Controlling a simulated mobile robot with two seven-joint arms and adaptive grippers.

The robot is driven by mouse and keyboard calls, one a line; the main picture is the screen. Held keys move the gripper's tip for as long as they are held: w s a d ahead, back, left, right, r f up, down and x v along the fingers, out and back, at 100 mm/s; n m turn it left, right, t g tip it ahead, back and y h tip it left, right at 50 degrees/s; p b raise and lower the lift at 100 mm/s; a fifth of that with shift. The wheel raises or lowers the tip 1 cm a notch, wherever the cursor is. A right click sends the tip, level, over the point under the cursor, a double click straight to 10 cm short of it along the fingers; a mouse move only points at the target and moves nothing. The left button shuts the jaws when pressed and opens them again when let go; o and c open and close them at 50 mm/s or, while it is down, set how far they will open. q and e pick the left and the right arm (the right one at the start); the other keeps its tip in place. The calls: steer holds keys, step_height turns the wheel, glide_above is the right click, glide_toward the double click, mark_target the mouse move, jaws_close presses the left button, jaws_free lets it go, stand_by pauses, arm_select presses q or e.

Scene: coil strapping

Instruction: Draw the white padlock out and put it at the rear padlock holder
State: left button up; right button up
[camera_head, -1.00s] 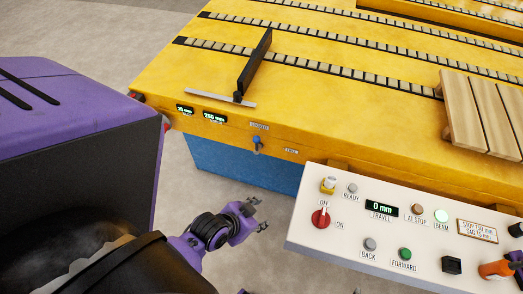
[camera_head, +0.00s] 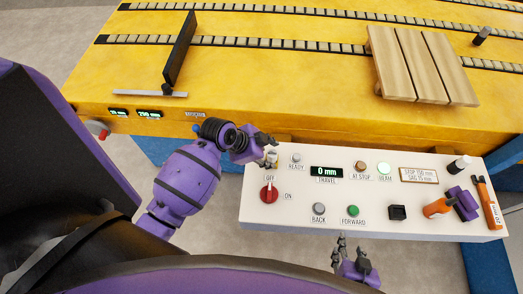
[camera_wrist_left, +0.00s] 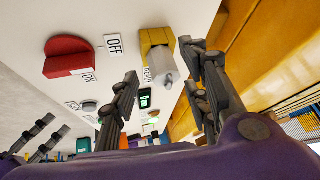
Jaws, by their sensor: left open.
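The white padlock (camera_wrist_left: 165,72) is a pale rounded body at the yellow holder (camera_wrist_left: 155,38) on the control panel, beside the red switch (camera_wrist_left: 68,57). In the head view the padlock (camera_head: 272,155) is small and partly covered by my left gripper (camera_head: 265,150). The left gripper is open, with its fingers on either side of the padlock's line in the left wrist view; I cannot tell if they touch it. My right gripper (camera_head: 349,252) is empty, its fingers apart, in front of the panel's near edge. I cannot make out the rear padlock holder with certainty.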

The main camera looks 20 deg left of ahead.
arm_select(q)
steer(key=shift+x, duration=1.05)
jaws_close()
steer(key=shift+r, duration=0.7)
steer(key=c, duration=0.7)
jaws_free()
jaws_close()
